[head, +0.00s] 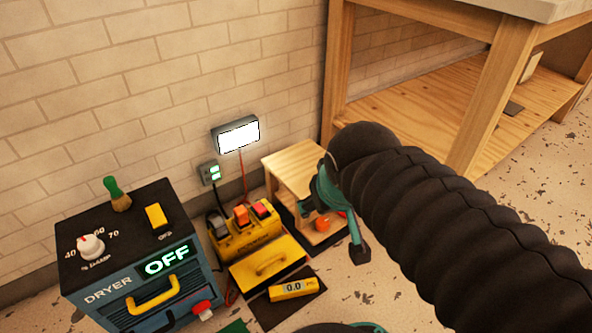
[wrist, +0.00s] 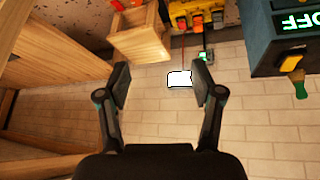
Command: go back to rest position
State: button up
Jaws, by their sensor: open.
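My gripper (wrist: 160,88) is open and empty in the wrist view, its two dark fingers spread apart with the brick wall beyond them. In the head view my black ribbed arm reaches in from the lower right. The teal and black gripper (head: 345,215) shows at the arm's end, in front of a small wooden stand (head: 292,160). The arm hides part of the stand and of the floor behind it. The wrist view shows the scene upside down. No foil roll can be made out in either view.
A blue dryer (head: 150,265) reading OFF stands at the left. A yellow machine (head: 245,235) and a yellow meter (head: 292,290) sit on the floor beside it. A lit panel (head: 237,134) hangs on the wall. A wooden workbench (head: 470,90) stands at the upper right.

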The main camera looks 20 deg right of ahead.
jog(key=s+a, duration=0.2)
jog(key=shift+s+f+y, duration=0.1)
jog(key=shift+s+y, duration=0.3)
notch_tip(320, 180, up, 7)
jog(key=p, duration=0.7)
